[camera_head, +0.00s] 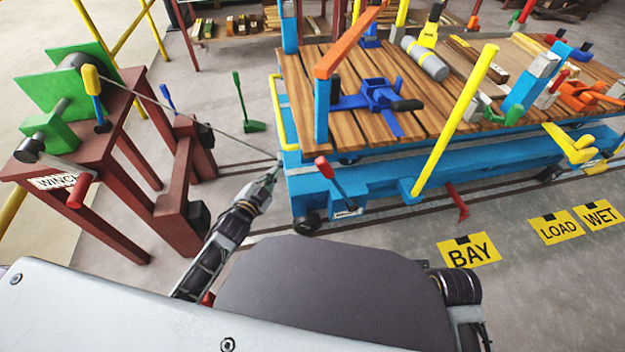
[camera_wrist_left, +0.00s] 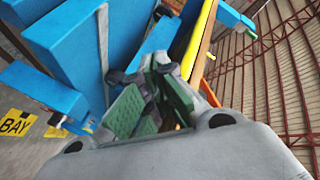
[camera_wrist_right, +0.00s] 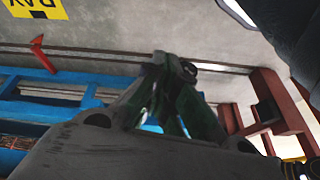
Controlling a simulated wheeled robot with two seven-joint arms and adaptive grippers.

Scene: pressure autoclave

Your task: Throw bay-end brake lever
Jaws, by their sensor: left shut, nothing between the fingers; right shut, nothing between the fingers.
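A brake lever with a red grip (camera_head: 324,167) leans up and to the left from a small labelled blue box (camera_head: 347,208) low on the near left end of the blue cart. My left gripper (camera_head: 274,168) is shut and empty, at the cart's left end, left of the red grip and apart from it. In the left wrist view its green-padded fingers (camera_wrist_left: 150,85) are in front of blue cart beams; I cannot make out the lever there. My right gripper (camera_wrist_right: 172,75) is shut and empty in the right wrist view, and does not show in the head view.
The wood-decked cart (camera_head: 300,187) stands on floor rails. A yellow post (camera_head: 455,120) slants up at its near side. A dark red winch table (camera_head: 110,118) stands left, with a cable to the cart. A BAY sign (camera_head: 468,251) lies on open floor.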

